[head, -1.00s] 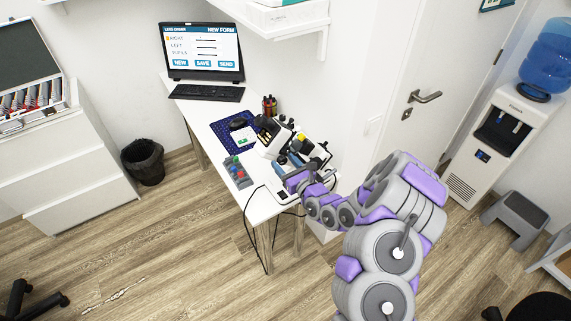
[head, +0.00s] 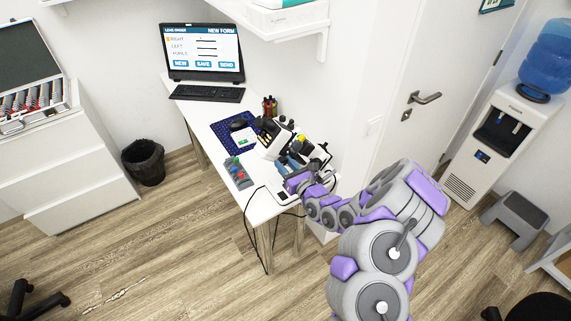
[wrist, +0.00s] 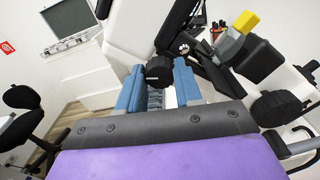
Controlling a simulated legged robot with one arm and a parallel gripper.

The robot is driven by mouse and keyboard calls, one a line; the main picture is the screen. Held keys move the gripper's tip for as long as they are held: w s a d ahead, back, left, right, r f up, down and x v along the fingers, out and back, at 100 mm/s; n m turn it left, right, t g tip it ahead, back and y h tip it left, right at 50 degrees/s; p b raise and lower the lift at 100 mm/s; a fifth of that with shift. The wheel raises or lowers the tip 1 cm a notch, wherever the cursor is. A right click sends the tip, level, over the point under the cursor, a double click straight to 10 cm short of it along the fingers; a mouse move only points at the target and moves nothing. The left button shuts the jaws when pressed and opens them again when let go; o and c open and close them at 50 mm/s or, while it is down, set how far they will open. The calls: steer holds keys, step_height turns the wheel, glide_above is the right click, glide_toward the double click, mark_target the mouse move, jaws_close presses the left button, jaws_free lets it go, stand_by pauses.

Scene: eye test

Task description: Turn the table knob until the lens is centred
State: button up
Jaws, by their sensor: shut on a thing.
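A white and black lens-measuring instrument (head: 268,148) stands on the near half of the white table and fills the upper middle of the wrist view. My gripper (wrist: 158,84) has blue fingers, closed on a black ribbed knob (wrist: 158,66) at the instrument's body. In the head view my gripper (head: 285,170) reaches the instrument from the right, and the knob is hidden there. A second black knob (wrist: 277,108) sits to the right, apart from the fingers.
A black cable (head: 246,215) hangs at the front edge. Open floor lies left.

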steer(key=shift+m, duration=0.5)
steer(key=o, duration=1)
steer(key=shift+o, duration=0.2)
steer(key=shift+d, duration=0.1)
steer(key=p+v, duration=0.3)
steer(key=v, duration=1.4)
steer(key=shift+s+d, duration=0.1)
steer(key=shift+s, duration=0.05)
